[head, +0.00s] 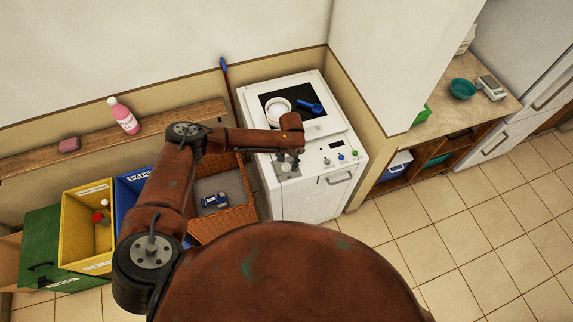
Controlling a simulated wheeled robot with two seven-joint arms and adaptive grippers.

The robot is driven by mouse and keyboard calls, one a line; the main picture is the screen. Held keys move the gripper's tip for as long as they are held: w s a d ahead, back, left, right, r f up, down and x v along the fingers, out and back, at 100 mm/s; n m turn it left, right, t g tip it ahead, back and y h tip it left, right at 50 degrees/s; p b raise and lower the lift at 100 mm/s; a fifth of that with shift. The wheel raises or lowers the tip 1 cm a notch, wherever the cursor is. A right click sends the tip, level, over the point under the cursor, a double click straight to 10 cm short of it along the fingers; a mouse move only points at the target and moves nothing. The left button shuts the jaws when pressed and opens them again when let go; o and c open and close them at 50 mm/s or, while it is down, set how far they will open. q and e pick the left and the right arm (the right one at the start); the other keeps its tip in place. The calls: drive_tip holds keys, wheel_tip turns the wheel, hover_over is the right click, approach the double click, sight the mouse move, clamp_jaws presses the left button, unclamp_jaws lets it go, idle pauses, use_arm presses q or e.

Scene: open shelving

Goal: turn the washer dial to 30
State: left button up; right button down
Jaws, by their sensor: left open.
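The white washer (313,205) stands against the wall in the middle of the head view. Its sloping front panel carries a small dark display (336,146), a blue-marked dial (341,157) and a green button (354,153). Their markings are too small to read. My left gripper (288,168) is open and empty at the left part of the panel, left of the blue-marked dial and apart from it. It hides that part of the panel. My right gripper is out of view.
On the washer's top lie a white bowl (277,108) and a blue scoop (311,106). A wicker basket (228,219) stands at left, beside yellow (76,227) and blue bins. A wall corner and a low shelf unit (400,178) stand at right. The tiled floor at right is clear.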

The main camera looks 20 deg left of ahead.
sight(287, 165)
use_arm(q)
drive_tip(key=shift+f, duration=1.8)
drive_tip(key=shift+c, duration=0.6)
drive_tip(key=shift+c, duration=0.9)
drive_tip(key=c, duration=0.9)
drive_tip(key=shift+o, duration=0.2)
